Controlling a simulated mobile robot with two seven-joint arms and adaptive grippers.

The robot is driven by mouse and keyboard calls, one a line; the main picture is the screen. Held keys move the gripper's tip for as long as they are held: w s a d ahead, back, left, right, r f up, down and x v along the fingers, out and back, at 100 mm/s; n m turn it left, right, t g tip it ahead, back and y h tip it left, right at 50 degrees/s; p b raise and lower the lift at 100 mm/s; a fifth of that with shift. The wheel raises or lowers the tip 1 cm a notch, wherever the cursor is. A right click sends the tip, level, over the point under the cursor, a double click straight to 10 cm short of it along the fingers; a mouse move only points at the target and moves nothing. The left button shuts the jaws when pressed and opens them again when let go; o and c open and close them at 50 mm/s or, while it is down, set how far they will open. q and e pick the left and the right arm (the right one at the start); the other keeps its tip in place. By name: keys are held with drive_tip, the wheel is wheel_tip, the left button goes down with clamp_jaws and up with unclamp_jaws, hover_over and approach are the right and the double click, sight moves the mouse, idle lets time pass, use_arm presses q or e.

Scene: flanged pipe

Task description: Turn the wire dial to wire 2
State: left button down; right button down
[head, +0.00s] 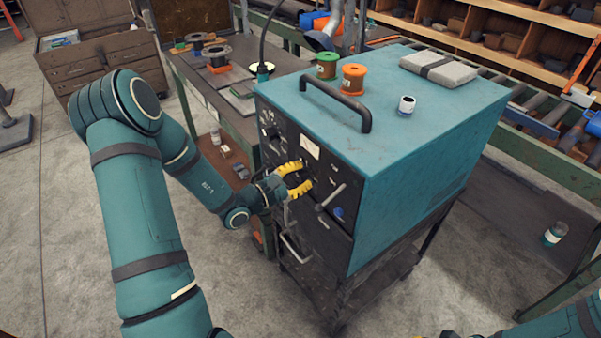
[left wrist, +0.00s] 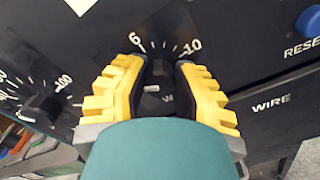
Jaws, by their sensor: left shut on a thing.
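The welder-like teal machine (head: 430,110) has a black front panel with dials. My left gripper (head: 302,178) is at the panel, its yellow fingers on either side of a dark dial knob. In the left wrist view, my left gripper (left wrist: 158,72) is shut on this dial knob (left wrist: 153,100), which shows a short pale mark. The scale above the knob reads 6 and 10; its other figures are hidden by the fingers. Yellow at the bottom edge of the head view may be my right gripper (head: 446,335), mostly cut off.
A second dial (left wrist: 42,108) marked up to 100 is at the left. A blue reset button (left wrist: 308,22) and a lever (head: 331,197) are to the right of the held knob. Spools (head: 353,79) and a handle (head: 335,100) are on the machine's top.

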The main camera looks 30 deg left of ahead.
use_arm(q)
drive_tip(key=shift+r+n+p, duration=0.1)
drive_tip(key=shift+n+p, duration=0.55)
drive_tip(key=shift+n, duration=0.75)
drive_tip(key=c, duration=0.7)
unclamp_jaws()
drive_tip(key=shift+c, duration=0.2)
drive_tip(key=v, duration=1.2)
drive_tip(key=shift+d, duration=0.1)
